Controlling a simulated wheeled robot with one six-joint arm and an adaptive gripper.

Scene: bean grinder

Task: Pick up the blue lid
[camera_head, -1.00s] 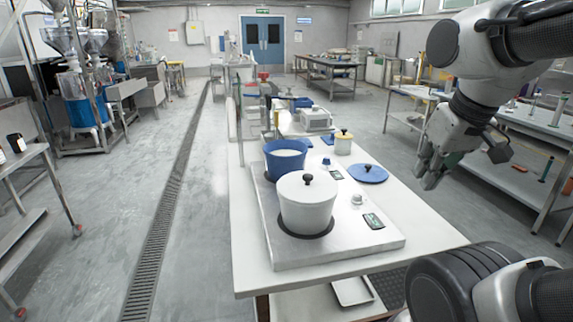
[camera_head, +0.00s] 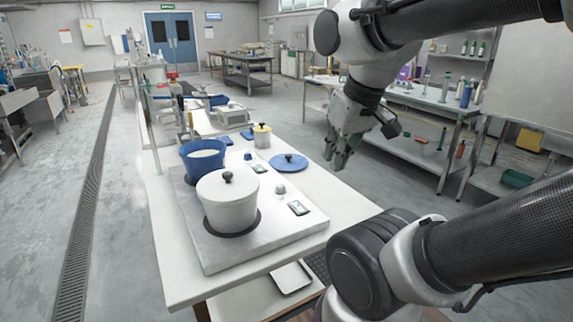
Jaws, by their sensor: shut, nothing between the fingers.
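The blue lid (camera_head: 289,164) is a flat round disc with a dark knob on top. It lies on the white table, right of the hotplate board. My gripper (camera_head: 334,160) is to the right of the lid in the picture, raised and pointing down, apart from it. Its fingers are shut and empty. A blue pot (camera_head: 203,160) with pale contents stands open on the board. A white pot (camera_head: 228,202) with a white lid and dark knob stands in front of it.
The white table (camera_head: 185,284) carries the hotplate board (camera_head: 262,247). A white scale-like device (camera_head: 232,115) is further back. Shelves with bottles stand at the right.

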